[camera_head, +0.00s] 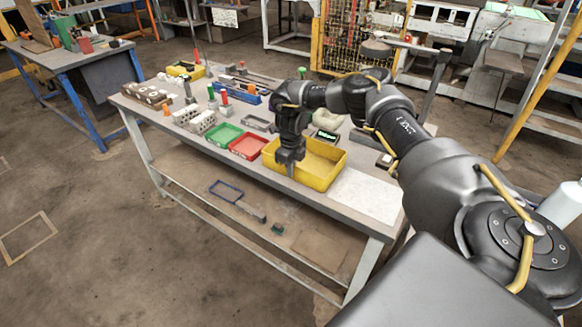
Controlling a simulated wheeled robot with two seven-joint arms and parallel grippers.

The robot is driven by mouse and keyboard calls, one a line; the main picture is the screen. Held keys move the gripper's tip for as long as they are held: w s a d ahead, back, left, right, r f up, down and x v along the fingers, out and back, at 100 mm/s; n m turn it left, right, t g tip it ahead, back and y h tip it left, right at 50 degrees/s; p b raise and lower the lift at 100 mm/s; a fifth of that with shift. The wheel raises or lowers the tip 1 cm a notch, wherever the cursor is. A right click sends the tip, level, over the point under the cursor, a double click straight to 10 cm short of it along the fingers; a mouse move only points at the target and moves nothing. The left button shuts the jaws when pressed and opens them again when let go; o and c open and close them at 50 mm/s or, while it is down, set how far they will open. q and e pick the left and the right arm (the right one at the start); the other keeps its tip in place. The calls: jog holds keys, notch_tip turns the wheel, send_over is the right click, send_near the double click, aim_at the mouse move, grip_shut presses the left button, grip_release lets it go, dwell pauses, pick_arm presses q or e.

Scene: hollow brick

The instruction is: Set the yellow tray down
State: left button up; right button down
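The yellow tray (325,177) is a shallow open box at the front edge of the grey workbench (200,150), right of the small red tray. It looks roughly level; I cannot tell whether its base touches the bench top. My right gripper (290,166) points straight down at the left part of the tray's near wall, and its fingers overlap that wall. They are too small and dark to tell whether they are closed on it. My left gripper is out of view.
A red tray (248,146) and a green tray (223,136) stand just left of the yellow tray. A pale flat panel (365,195) lies clear to its right. Grey hollow blocks (201,122), bottles and a smaller yellow bin (186,71) fill the bench's far left.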

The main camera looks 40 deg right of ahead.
jog(key=c, duration=2.1)
grip_release()
jog(key=shift+f, duration=0.1)
jog(key=o, duration=0.5)
jog(key=shift+r, duration=0.55)
notch_tip(320, 180, up, 10)
jog(key=shift+f+b, duration=0.1)
jog(key=shift+b, duration=1)
jog(key=shift+r, duration=0.75)
